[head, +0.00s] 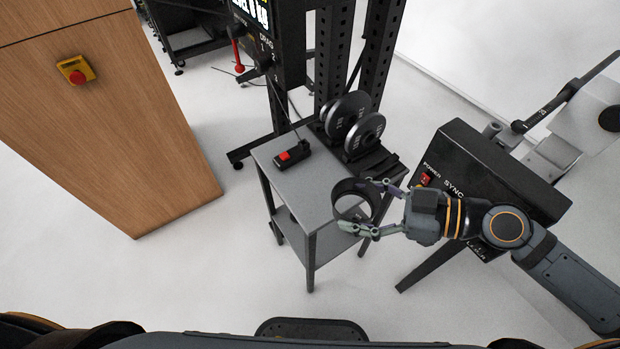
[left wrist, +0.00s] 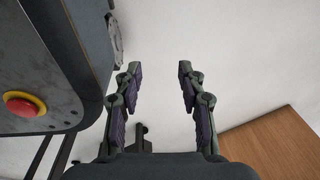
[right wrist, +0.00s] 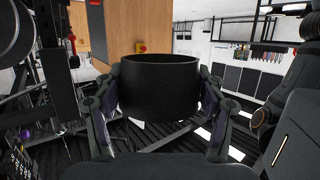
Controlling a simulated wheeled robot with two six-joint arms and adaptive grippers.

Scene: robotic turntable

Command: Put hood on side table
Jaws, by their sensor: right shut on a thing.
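The hood is a black, short, hollow cylinder. In the head view the hood (head: 352,187) is over or beside the right front edge of the grey side table (head: 325,195); I cannot tell if it touches the top. My right gripper (head: 350,205) is shut on the hood, one finger on each side. In the right wrist view the hood (right wrist: 160,85) sits upright between the fingers. My left gripper shows only in the left wrist view (left wrist: 158,85), where it is open and empty above the pale floor.
A black SYNC machine (head: 490,165) stands right of the table. A wooden cabinet (head: 105,100) is at left. The table's front left part is clear.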

